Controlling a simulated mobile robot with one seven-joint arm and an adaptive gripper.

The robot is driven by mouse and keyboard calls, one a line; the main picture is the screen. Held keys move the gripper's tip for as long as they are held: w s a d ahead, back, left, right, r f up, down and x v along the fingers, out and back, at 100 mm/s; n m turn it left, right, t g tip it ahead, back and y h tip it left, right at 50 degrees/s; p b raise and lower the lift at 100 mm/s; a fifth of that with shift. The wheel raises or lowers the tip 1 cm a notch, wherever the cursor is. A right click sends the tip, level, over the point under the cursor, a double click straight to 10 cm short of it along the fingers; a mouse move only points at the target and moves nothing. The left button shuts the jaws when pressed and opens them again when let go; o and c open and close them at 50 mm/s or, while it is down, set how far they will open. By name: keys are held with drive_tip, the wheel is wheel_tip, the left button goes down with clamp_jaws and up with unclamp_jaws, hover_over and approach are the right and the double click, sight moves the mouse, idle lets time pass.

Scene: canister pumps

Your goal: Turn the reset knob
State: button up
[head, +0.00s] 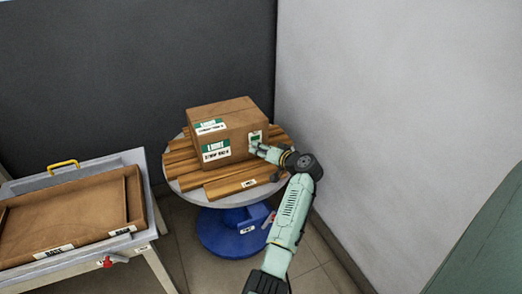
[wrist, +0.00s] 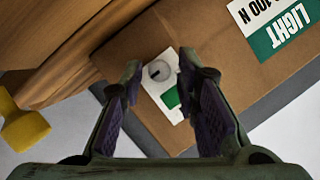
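The reset knob (wrist: 159,71) is a small round grey dial on a white and green panel (wrist: 171,98) on the side of a brown cardboard box (head: 233,112). In the wrist view the knob lies between and beyond the two fingertips. My gripper (wrist: 160,72) is open, with its fingers apart and nothing held. It also shows in the head view (head: 254,149), close to the right part of the box's front face, where the panel shows (head: 255,137). I cannot tell whether a finger touches the box.
The box stands on wooden slats (head: 240,184) on a round grey table with a blue base (head: 228,236). A cart with a brown tray (head: 70,238) stands at the left. A dark wall is behind and a pale wall is to the right. A yellow object (wrist: 22,125) shows in the wrist view.

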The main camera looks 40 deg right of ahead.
drive_tip(key=shift+o, duration=0.6)
drive_tip(key=shift+s, duration=0.15)
drive_tip(key=v, duration=1.1)
drive_tip(key=shift+s, duration=0.35)
drive_tip(key=shift+r, duration=0.1)
